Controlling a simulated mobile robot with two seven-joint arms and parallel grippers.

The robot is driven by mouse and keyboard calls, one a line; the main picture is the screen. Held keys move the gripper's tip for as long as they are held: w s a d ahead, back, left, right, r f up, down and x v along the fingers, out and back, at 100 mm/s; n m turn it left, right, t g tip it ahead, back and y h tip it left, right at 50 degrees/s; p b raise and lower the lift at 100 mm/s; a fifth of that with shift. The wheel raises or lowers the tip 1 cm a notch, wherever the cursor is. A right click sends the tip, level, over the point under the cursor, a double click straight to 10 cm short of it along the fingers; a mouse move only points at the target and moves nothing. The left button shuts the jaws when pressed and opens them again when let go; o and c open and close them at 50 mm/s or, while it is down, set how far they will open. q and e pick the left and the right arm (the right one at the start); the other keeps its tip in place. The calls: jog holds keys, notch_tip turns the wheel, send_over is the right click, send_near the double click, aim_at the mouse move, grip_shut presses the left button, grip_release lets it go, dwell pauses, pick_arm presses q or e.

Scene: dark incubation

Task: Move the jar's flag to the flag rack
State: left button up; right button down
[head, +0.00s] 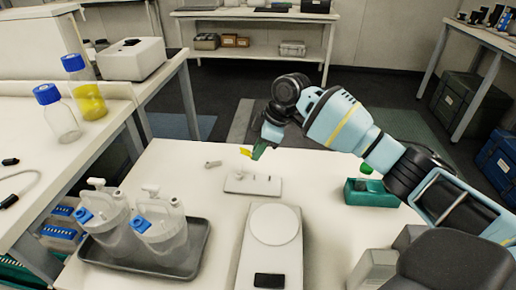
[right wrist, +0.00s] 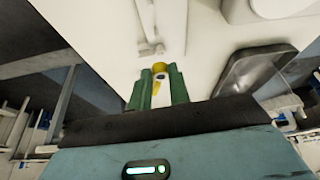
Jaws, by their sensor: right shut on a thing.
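My right gripper (head: 257,152) has green fingers and is shut on a small yellow flag (head: 245,152), above the middle of the white table. In the right wrist view, the flag (right wrist: 158,67) shows as a yellow and white piece between the fingers (right wrist: 158,84). A low white block (head: 242,186), which looks like the flag rack, lies on the table below the gripper, apart from the flag. My left gripper is not in view.
The dark tray (head: 192,268) fills the table's front left. A white scale-like device (head: 275,225) stands front centre. A green box (head: 372,197) stands to the right. A small grey piece (head: 213,164) lies left of the block. Blue-capped bottles (head: 84,92) stand on the left bench.

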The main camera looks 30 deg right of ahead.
jog(key=shift+f+b, duration=1.15)
jog(key=shift+f, duration=0.3)
jog(key=shift+f+b, duration=1.4)
jog(key=shift+b, duration=0.1)
jog(key=shift+p, duration=0.65)
